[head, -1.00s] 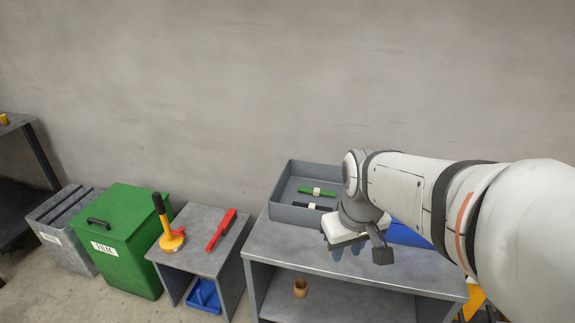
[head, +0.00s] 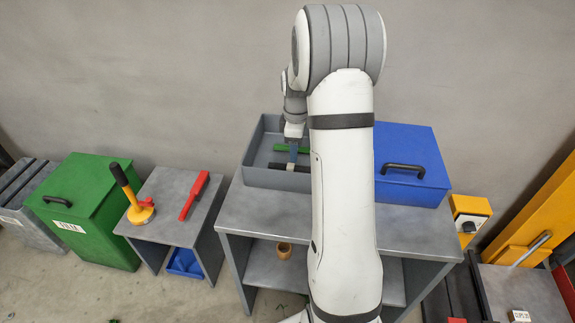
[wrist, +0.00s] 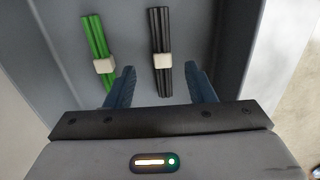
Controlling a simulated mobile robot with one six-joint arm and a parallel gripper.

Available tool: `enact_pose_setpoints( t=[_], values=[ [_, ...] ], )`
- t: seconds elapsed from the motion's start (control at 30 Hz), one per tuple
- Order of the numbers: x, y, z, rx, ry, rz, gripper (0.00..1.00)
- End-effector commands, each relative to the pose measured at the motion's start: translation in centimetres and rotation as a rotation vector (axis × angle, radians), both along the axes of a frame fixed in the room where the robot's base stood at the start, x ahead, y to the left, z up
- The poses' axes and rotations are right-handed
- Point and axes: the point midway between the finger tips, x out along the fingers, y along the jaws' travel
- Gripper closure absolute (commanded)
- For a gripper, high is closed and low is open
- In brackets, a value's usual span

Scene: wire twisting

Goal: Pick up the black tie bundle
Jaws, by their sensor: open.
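The black tie bundle (wrist: 159,35) is a set of black strips held by a white band. It lies in the grey tray (head: 266,179). In the head view the bundle (head: 292,168) is partly hidden by my gripper and arm. My gripper (wrist: 160,86) is open in the wrist view. Its two blue fingers are on either side of the bundle's near end, below the white band. I cannot tell how high the fingertips are above the tray floor. A green bundle (wrist: 97,38) with a white band lies to the left of the black one, outside the fingers.
The tray walls stand close around the bundles, with a wall (wrist: 229,50) to the right. A blue box (head: 412,150) with a black handle stands right of the tray on the grey bench (head: 262,212). A red tool (head: 194,195) lies on the small table at left.

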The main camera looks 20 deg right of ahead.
Motion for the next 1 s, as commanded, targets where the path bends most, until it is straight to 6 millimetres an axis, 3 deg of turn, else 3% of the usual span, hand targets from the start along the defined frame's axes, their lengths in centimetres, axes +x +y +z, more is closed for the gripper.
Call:
enact_pose_setpoints(
  t=[0.4,0.7,1.0],
  values=[
    [-0.1,0.3,-5.6,0.001,0.001,-0.003,0.51],
    [-0.1,0.3,-6.2,-0.001,-0.001,-0.003,0.51],
    [-0.1,0.3,-6.2,-0.001,-0.001,-0.003,0.74]
  ],
)
